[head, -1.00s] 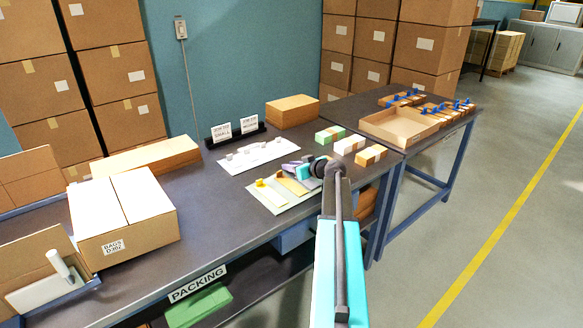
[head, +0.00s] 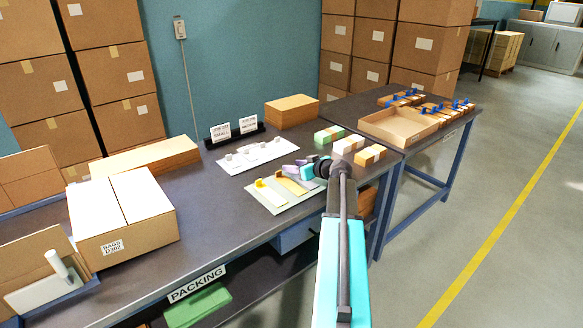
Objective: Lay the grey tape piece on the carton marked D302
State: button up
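The carton marked D302 (head: 140,234) stands on the left of the dark packing bench, with its pale top facing up and its label on the front. Several small grey pieces sit on a white sheet (head: 262,160) at the middle of the bench; I cannot tell which is the grey tape piece. My gripper (head: 289,170) is low over the bench at the right of the sheets, near the yellow pieces on a second pale sheet (head: 272,199). It is small and partly hidden by my wrist, so I cannot tell its opening or whether it holds anything.
Two small signs (head: 234,130) stand in a black holder behind the sheets. Brown flat stacks (head: 292,111) lie at the back. Green, white and orange bundles (head: 330,135) lie to the right. An open tray (head: 400,126) sits on the side table. Bare bench separates carton and sheets.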

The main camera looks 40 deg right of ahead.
notch_tip(320, 180, up, 4)
jog(key=f, duration=0.1)
send_over(310, 184)
jog(key=shift+w+r+b, duration=0.1)
jog(key=shift+r+b, duration=0.15)
jog(key=shift+b, duration=0.15)
